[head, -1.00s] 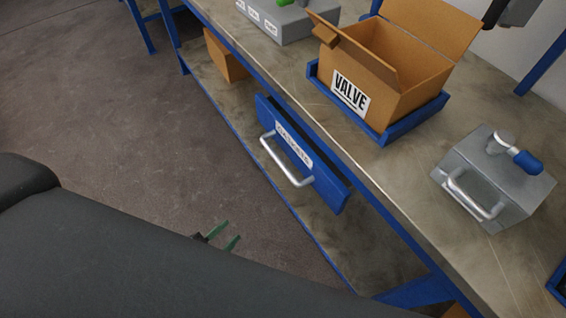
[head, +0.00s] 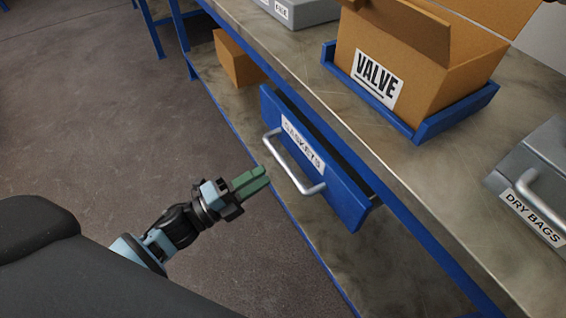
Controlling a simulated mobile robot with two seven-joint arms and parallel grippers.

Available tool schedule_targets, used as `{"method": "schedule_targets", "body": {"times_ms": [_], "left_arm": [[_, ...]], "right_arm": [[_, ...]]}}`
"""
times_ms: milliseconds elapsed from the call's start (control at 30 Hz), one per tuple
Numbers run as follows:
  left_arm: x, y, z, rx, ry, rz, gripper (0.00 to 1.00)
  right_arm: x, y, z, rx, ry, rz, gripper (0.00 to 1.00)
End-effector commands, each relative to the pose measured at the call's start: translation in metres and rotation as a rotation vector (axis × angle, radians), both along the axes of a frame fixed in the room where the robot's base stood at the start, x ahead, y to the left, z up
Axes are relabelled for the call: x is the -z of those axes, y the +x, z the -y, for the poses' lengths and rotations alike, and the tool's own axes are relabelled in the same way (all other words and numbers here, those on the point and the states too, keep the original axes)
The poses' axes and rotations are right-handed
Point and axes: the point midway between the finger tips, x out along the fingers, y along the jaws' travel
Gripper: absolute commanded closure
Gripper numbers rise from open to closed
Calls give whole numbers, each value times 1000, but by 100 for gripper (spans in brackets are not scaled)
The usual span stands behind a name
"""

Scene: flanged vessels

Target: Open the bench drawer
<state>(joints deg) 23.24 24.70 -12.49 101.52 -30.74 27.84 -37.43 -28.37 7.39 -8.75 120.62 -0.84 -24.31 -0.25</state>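The bench drawer has a blue front (head: 350,205) with a "GASKETS" label and a silver bar handle (head: 291,166). It hangs under the bench top in the middle of the head view. A dark gap shows behind the top of its front; I cannot tell how far it is pulled out. My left gripper (head: 267,175), with green fingers, is just left of the handle and points toward it. It looks apart from the handle and holds nothing visible. Its fingers overlap in this view, so their opening is unclear. My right gripper is not in view.
On the bench top (head: 420,165) stand an open "VALVE" carton (head: 410,55) in a blue tray (head: 440,125), a grey "DRY BAGS" case (head: 535,175) at right and a grey box (head: 300,10) at the back. A carton (head: 237,62) sits on the lower shelf (head: 330,240). Floor at left is clear.

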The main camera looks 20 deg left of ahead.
Motion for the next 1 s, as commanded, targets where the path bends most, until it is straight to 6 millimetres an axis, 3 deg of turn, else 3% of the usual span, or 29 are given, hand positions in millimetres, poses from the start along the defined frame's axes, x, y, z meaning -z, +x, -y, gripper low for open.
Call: {"method": "schedule_targets", "body": {"times_ms": [400,833,1000], "left_arm": [[-12,45,35,-2,-2,0,67],[-13,54,42,-2,-1,-2,67],[-13,54,42,-2,-1,-2,87]], "right_arm": [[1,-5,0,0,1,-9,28],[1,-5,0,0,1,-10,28],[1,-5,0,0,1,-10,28]]}}
